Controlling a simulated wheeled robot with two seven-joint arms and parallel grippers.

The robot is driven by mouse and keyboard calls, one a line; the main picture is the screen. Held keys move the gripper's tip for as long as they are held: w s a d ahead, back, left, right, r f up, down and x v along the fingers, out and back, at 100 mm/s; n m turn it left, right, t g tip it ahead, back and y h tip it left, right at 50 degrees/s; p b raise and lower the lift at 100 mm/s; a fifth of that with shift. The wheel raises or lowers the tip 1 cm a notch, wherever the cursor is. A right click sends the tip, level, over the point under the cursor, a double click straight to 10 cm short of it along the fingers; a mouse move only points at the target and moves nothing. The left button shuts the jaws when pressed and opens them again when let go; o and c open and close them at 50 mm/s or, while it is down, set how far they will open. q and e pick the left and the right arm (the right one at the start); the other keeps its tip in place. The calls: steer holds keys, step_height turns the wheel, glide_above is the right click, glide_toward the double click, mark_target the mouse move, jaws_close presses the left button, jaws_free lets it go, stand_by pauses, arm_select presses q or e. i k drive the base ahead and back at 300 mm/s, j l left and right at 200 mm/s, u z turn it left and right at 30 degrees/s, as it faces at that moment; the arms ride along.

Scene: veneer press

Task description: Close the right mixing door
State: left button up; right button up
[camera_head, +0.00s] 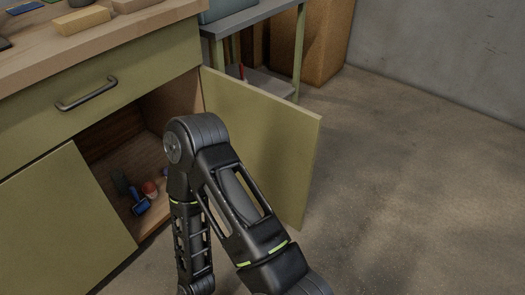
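The right mixing door (265,140) is an olive-green panel on the wooden-topped cabinet (100,85). It stands wide open, swung out to the right. The compartment (115,140) behind it is exposed. One of my arms comes in from the bottom, right of centre, bends in front of the door and compartment, and runs down out of the frame. It hides part of the door's left side and the opening. Whether it touches the door cannot be told. Neither gripper shows.
The left door (65,220) is shut, and a drawer with a dark handle (87,94) is above. Small items, including a blue one (139,203), lie inside the compartment. A metal table (255,18) and a brown box (318,40) stand behind. The floor at right is clear.

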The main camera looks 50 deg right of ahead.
mark_target(276, 139)
steer(key=k+l, duration=0.2)
steer(key=l, duration=0.2)
steer(key=k+l+u, duration=0.1)
steer(key=l, duration=0.3)
steer(key=k+l, duration=0.3)
steer(key=k+l+u, duration=0.1)
steer(key=l, duration=0.4)
steer(key=k+l, duration=0.3)
steer(key=i+l+u, duration=0.15)
steer(key=l, duration=0.9)
steer(key=l+u, duration=0.1)
steer(key=l, duration=0.95)
